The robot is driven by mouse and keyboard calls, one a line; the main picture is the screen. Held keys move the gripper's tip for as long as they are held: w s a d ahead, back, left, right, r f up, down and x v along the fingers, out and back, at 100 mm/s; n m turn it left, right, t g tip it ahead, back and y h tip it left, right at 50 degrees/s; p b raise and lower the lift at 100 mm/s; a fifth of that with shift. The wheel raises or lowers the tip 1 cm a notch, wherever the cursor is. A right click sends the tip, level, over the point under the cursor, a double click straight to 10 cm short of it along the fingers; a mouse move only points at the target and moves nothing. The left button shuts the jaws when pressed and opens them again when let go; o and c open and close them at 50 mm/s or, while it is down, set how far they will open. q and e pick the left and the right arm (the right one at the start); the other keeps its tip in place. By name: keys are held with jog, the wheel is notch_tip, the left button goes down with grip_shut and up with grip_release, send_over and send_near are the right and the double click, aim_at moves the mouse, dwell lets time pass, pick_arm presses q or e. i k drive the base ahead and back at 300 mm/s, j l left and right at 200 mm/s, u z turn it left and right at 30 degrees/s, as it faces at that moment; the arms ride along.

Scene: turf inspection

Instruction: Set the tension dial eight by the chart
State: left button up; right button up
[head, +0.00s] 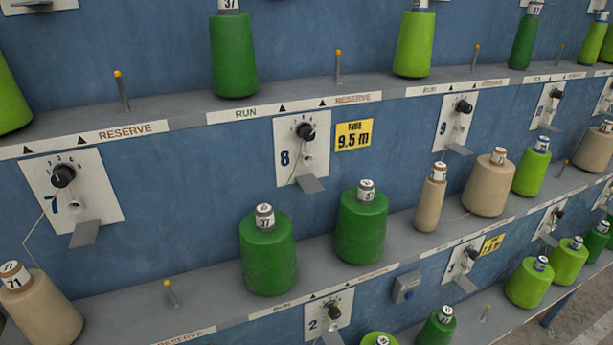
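Tension dial eight (305,132) is a black knob near the top of a white plate marked 8 (285,158), upper middle of the head view. A small grey metal tab (311,184) sticks out at the plate's lower edge. The numbers around the knob are too small to read. A yellow label reading "9,5 m" (353,135) is on the blue panel right of the plate. No chart is recognisable in this view. Neither of my grippers is in view.
Dial seven (63,175) is at left and dial nine (463,107) at right. Two dark green cones (268,258) (361,228) stand on the shelf below dial eight. A beige cone (42,309) is at lower left. Pegs and shelf lips stick out above and below.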

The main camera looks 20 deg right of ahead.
aim_at(308, 134)
jog(key=l, duration=0.45)
jog(key=i+l, duration=0.15)
jog(key=l, duration=0.75)
jog(key=i+z, duration=0.05)
